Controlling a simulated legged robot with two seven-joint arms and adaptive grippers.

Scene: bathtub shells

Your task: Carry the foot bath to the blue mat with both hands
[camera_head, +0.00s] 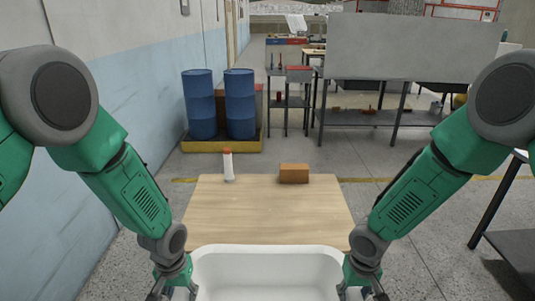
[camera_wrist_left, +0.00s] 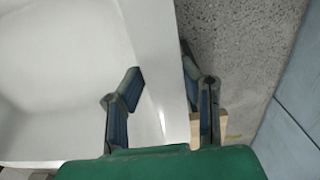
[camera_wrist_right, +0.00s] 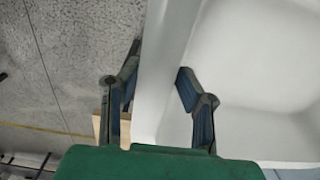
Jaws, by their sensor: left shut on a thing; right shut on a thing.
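The white foot bath (camera_head: 268,251) is at the bottom of the head view, in front of the wooden table's near edge; its lower part is cut off. My left gripper (camera_head: 172,290) is shut on its left wall; in the left wrist view the fingers (camera_wrist_left: 160,80) stand either side of the white rim (camera_wrist_left: 158,55). My right gripper (camera_head: 362,290) is shut on its right wall; in the right wrist view the fingers (camera_wrist_right: 158,75) straddle the rim (camera_wrist_right: 163,60). The bath looks level and empty where visible. No blue mat shows in any view.
A wooden table (camera_head: 265,210) ahead bears a white bottle with a red cap (camera_head: 228,165) and an orange-brown box (camera_head: 293,174) at its far side. Blue barrels (camera_head: 200,105) stand behind on a yellow pallet. A blue-and-white wall is left; a dark table (camera_head: 510,245) is right.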

